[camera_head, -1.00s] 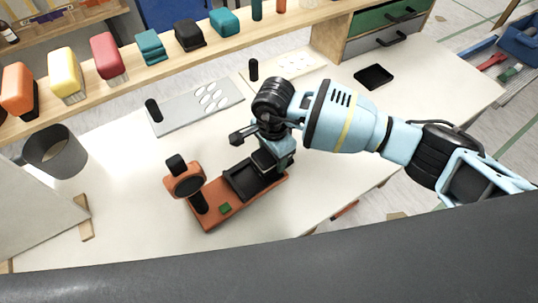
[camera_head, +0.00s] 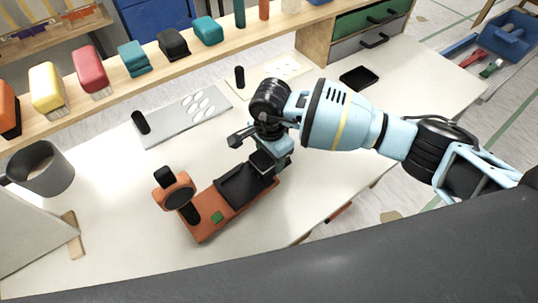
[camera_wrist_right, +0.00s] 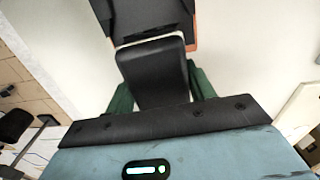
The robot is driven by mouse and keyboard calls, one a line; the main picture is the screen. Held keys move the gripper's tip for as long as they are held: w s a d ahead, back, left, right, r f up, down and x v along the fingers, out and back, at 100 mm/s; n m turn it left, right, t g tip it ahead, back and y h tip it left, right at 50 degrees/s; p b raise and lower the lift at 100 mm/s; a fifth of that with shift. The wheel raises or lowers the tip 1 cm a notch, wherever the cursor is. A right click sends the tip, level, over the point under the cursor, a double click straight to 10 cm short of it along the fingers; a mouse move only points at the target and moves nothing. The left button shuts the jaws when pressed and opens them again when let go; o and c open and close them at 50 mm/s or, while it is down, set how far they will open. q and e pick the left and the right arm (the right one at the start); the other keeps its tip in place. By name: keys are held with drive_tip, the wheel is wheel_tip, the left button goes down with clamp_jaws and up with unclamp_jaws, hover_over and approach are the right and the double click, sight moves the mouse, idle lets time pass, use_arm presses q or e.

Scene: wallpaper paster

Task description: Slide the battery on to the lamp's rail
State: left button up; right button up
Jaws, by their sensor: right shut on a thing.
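The orange lamp (camera_head: 203,233) lies on the white table, with a round black-faced head at its left end and a small green square on its base. A dark rail plate (camera_head: 238,186) runs along the base; it also shows at the top of the wrist view (camera_wrist_right: 150,18). My right gripper (camera_head: 266,163) is at the lamp's right end. In the wrist view its green fingers (camera_wrist_right: 160,95) are shut on a black block, the battery (camera_wrist_right: 155,72). The battery's far end meets or nearly meets the plate; whether it is engaged I cannot tell. My left gripper is not in view.
A grey board with white ovals (camera_head: 172,125) lies behind the lamp. A grey cup (camera_head: 42,168) stands at left, and a black tray (camera_head: 359,77) at back right. A wooden shelf (camera_head: 110,88) holds several coloured blocks.

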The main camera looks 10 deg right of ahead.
sight(257, 161)
drive_tip(key=shift+s+a+f, duration=0.1)
drive_tip(key=shift+s+a, duration=0.3)
drive_tip(key=shift+a, duration=0.25)
drive_tip(key=shift+s+a+r, duration=0.1)
drive_tip(key=shift+s+a, duration=0.25)
drive_tip(key=shift+a, duration=0.35)
drive_tip(key=shift+s+a+f, duration=0.1)
drive_tip(key=shift+s+a, duration=0.3)
drive_tip(key=shift+a, duration=0.25)
idle(0.8)
drive_tip(key=shift+w+d, duration=0.15)
drive_tip(key=shift+d, duration=0.1)
drive_tip(key=shift+w+d, duration=0.3)
drive_tip(key=shift+d, duration=0.35)
drive_tip(key=shift+w+d, duration=0.35)
drive_tip(key=shift+d, duration=0.25)
drive_tip(key=shift+w+d, duration=0.3)
drive_tip(key=shift+d, duration=0.35)
drive_tip(key=shift+s+a, duration=0.1)
drive_tip(key=shift+a, duration=0.15)
idle(0.6)
